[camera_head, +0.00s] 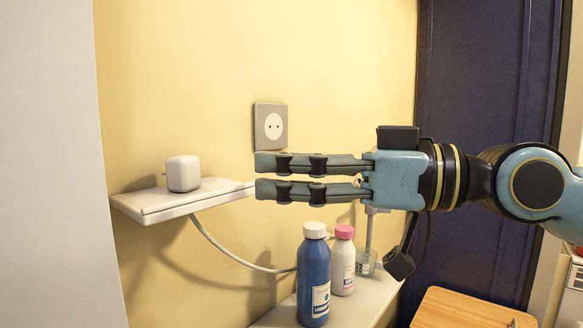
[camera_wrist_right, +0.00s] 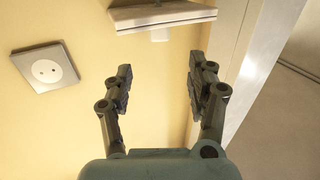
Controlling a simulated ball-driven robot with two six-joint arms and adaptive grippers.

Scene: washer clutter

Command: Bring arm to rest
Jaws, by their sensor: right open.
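My right gripper (camera_head: 258,177) reaches in from the right in the head view, its two long dark fingers level and pointing left. It is open, with an empty gap between the fingers. In the right wrist view the gripper (camera_wrist_right: 158,78) also shows empty, its fingers spread apart in front of the yellow wall. It hangs in the air above the bottles, and its fingertips are near the right end of the upper shelf in the head view. My left gripper is not in view.
A white shelf (camera_head: 160,208) on the left bears a small white cube (camera_head: 183,173). A wall socket (camera_head: 270,127) is behind the gripper. Below, a blue bottle (camera_head: 313,270) and a pink-capped white bottle (camera_head: 342,268) stand on a lower shelf (camera_head: 365,300). A wooden board (camera_head: 465,310) lies lower right.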

